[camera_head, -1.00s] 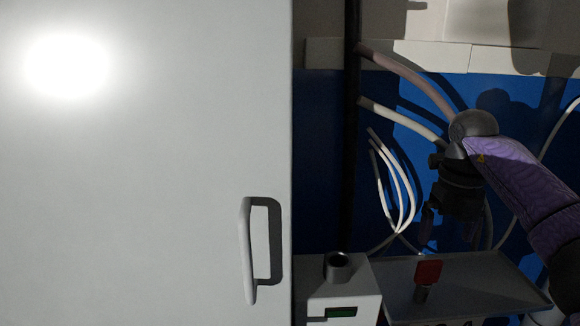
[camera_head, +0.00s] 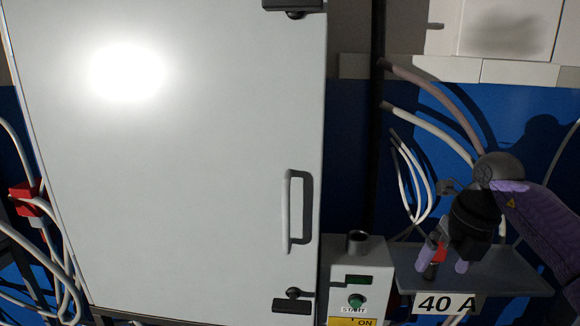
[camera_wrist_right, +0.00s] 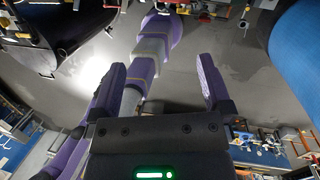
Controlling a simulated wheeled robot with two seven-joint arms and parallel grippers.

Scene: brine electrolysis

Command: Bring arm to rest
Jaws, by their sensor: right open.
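My right arm comes in from the right in the head view. Its gripper (camera_head: 443,262) hangs fingers down over a grey shelf (camera_head: 505,278) labelled "40 A". The fingers are apart, with a red piece (camera_head: 439,254) partly hidden behind them. I cannot tell whether they touch it. In the right wrist view the two fingers (camera_wrist_right: 161,68) stand wide apart with nothing held between them. Purple and grey links of mine show beyond them. My left gripper is not in view.
A large pale cabinet door (camera_head: 200,180) with a handle (camera_head: 286,212) fills the left and middle. Beside it stands a white box (camera_head: 376,279) with a green START button (camera_head: 356,300). Pale hoses (camera_head: 415,180) hang behind my right gripper.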

